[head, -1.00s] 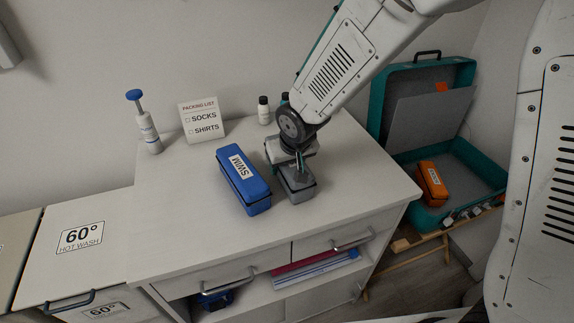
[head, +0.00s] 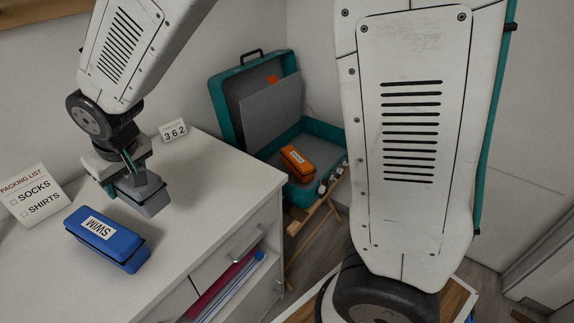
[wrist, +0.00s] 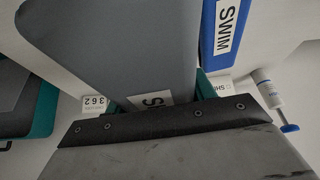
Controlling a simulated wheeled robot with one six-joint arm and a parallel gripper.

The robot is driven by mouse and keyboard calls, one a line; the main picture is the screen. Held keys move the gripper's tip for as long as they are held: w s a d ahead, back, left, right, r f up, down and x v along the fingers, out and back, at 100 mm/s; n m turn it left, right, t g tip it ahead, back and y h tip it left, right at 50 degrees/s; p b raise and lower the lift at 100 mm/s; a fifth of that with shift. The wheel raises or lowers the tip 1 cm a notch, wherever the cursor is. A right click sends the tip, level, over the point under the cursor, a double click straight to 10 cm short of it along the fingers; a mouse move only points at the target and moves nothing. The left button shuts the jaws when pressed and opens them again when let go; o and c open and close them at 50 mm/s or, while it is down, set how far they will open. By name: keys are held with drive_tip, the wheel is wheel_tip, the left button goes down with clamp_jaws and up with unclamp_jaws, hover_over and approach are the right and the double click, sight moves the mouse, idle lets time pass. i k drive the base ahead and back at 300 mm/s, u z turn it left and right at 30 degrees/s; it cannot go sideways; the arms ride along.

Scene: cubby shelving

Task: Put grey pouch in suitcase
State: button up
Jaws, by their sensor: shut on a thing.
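The grey pouch (head: 143,196) is held in my gripper (head: 132,176), just above the white dresser top in the head view. In the wrist view the grey pouch (wrist: 120,45) fills much of the upper picture, with part of a white label showing. My gripper is shut on it. The open teal suitcase (head: 330,128) stands to the right of the dresser, on a wooden stand, lid raised. An orange pouch (head: 298,162) lies in it, with free grey floor behind.
A blue SWIM pouch (head: 106,238) lies on the dresser (head: 215,180) near my gripper. A packing list card (head: 32,195) and a 362 card (head: 173,131) stand on it.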

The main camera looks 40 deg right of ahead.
sight(321, 155)
drive_tip(key=u, duration=1.8)
drive_tip(key=k, duration=1.05)
drive_tip(key=z, duration=1.95)
drive_tip(key=i, duration=1)
drive_tip(key=z, duration=0.05)
